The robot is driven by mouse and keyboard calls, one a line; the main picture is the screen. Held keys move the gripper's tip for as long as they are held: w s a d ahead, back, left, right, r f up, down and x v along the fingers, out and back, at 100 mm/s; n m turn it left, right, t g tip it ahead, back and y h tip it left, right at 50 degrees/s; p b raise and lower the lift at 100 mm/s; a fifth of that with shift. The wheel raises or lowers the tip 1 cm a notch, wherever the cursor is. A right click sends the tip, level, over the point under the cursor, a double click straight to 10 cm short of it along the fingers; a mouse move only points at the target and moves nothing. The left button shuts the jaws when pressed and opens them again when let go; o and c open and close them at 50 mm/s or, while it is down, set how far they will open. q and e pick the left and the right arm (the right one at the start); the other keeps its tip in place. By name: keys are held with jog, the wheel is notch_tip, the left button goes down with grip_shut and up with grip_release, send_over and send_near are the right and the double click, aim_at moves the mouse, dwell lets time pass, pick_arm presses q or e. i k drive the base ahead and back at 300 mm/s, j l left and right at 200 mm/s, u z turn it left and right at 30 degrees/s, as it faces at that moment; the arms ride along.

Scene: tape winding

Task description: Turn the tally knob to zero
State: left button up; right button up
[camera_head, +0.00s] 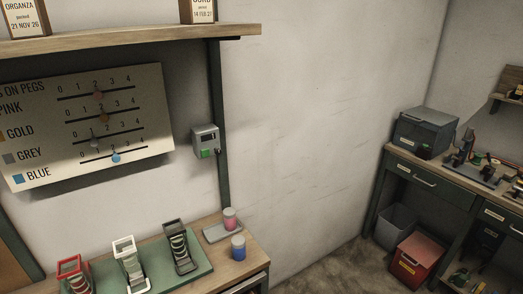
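A pale tally board (150,133) hangs on the wall at left, with rows lettered PINK, GOLD, GREY and BLUE and scales from 0 to 4. Each row has a small round knob on a dark line. The pink knob (98,95) and the gold knob (104,117) sit near 2. The grey knob (94,144) sits near 1. The blue knob (116,158) sits near 2. The left end of the board is cut off. Neither of my grippers is in view.
A grey wall box (206,138) with a green patch hangs right of the board. Below, a green tray (203,262) on a wooden bench bears several frames. A wooden shelf (130,38) crosses above. A workbench (420,167) stands far right; open floor lies between.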

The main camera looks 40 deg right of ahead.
aim_at(218, 151)
jog(key=z, duration=0.85)
jog(key=i+l, duration=0.1)
jog(key=l, duration=0.35)
jog(key=u, duration=0.05)
